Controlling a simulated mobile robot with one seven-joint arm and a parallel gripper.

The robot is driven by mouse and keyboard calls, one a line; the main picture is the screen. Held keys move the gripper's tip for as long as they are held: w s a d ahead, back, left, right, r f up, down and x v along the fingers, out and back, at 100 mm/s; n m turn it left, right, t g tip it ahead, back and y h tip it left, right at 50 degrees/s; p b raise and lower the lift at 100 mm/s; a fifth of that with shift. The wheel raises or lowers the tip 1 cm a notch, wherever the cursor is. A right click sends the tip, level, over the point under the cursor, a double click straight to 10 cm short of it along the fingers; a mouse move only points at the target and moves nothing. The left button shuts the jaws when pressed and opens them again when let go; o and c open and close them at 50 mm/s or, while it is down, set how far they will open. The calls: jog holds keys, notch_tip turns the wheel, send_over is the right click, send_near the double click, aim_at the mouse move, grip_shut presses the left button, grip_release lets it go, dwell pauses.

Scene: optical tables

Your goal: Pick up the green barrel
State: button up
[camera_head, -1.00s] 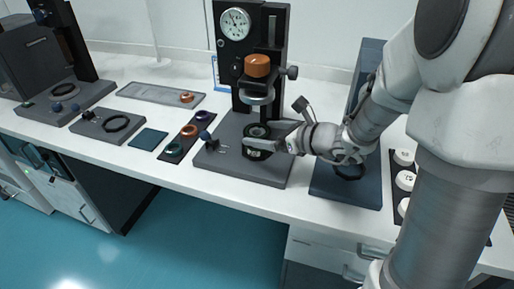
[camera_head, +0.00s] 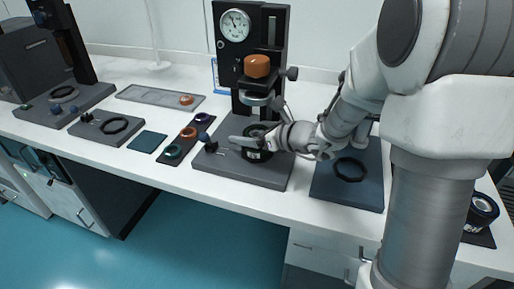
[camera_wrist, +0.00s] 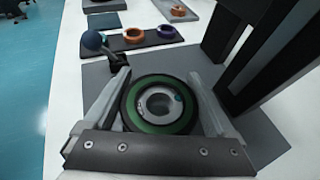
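The green barrel (camera_wrist: 137,118) shows in the wrist view as a green ring inside a black round rim, with a grey centre. It stands on the grey base plate (camera_wrist: 98,72) between the two fingers of my gripper (camera_wrist: 158,75). The fingers are apart, one on each side, with narrow gaps visible beside the rim, so my gripper is open. In the head view my gripper (camera_head: 245,146) is low over the base plate (camera_head: 226,172), under the gauge stand, and partly covers the black round part (camera_head: 258,155).
The gauge stand (camera_head: 244,90) rises close behind, with an orange cap (camera_head: 257,66). A blue-knobbed lever (camera_wrist: 93,41) is by the left finger. A blue-grey plate (camera_head: 340,195) lies right.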

jog(key=c, duration=0.6)
jog(key=shift+c, duration=0.2)
jog(key=shift+r, duration=0.15)
